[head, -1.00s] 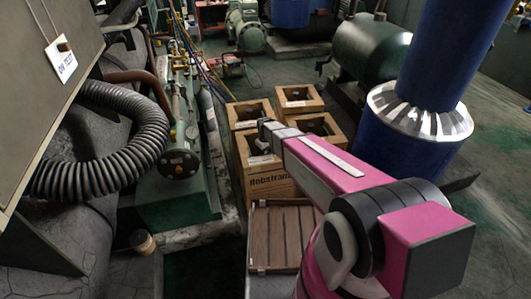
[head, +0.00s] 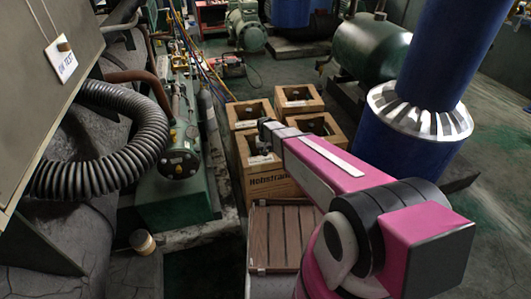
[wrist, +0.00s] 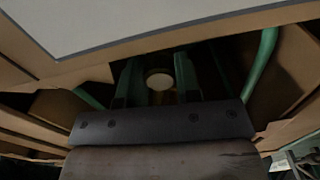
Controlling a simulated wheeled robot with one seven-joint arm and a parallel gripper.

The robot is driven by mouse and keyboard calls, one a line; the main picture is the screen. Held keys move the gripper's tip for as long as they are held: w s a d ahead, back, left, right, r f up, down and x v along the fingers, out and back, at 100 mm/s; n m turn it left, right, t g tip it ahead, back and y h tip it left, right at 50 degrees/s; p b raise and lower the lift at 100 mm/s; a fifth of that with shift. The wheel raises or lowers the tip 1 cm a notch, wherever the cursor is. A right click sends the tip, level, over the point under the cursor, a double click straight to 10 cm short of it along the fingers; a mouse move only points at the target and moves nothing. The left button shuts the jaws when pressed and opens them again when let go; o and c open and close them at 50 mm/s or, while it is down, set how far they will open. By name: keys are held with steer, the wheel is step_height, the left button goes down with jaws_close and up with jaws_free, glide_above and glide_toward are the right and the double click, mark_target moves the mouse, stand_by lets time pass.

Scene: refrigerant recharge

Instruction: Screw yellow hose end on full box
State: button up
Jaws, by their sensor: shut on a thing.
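Several open-topped wooden boxes stand on the floor in the head view. My gripper (head: 266,132) is at the top of the front box (head: 268,183), which has dark lettering on its side. In the wrist view my gripper (wrist: 158,82) reaches down inside a box between its wooden rims. Its green fingers are shut on a pale round piece (wrist: 159,81); I cannot tell whether this is the hose end or a valve. A yellow hose (head: 221,86) runs down from the green machine toward the boxes. Its end is hidden. Which box is full cannot be told.
Other boxes stand behind: one at back left (head: 249,113), one at back right (head: 298,99), one at right (head: 327,124). A slatted crate (head: 276,239) is in front. The green machine (head: 178,200) stands left, a blue column (head: 400,150) right.

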stand_by(0.3)
steer(key=m, duration=0.3)
steer(key=shift+f+m, duration=0.1)
steer(key=shift+m, duration=1.3)
steer(key=o, duration=1)
